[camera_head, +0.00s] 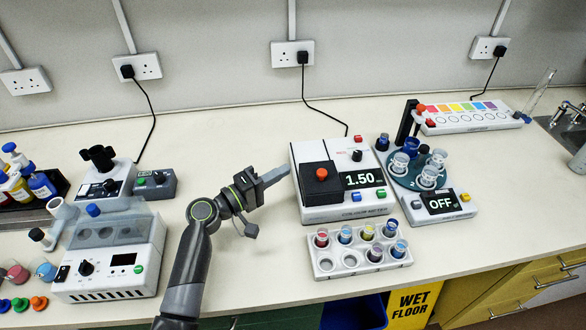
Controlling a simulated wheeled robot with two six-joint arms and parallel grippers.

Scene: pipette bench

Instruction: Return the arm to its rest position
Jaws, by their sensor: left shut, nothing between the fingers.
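My left gripper (278,175) is over the bench, with its arm coming up from the bottom edge. Its fingers are shut with nothing between them. They point right, towards the left side of the white device with the 1.50 display (341,178). I cannot tell whether the fingertips touch that device or stay just clear of it. My right gripper is not in view.
A tube rack (325,265) with several coloured tubes stands right of my forearm. A carousel device reading OFF (440,203) stands further right. A white device with a dial (113,264) is at left. The bench (225,130) is clear behind the gripper.

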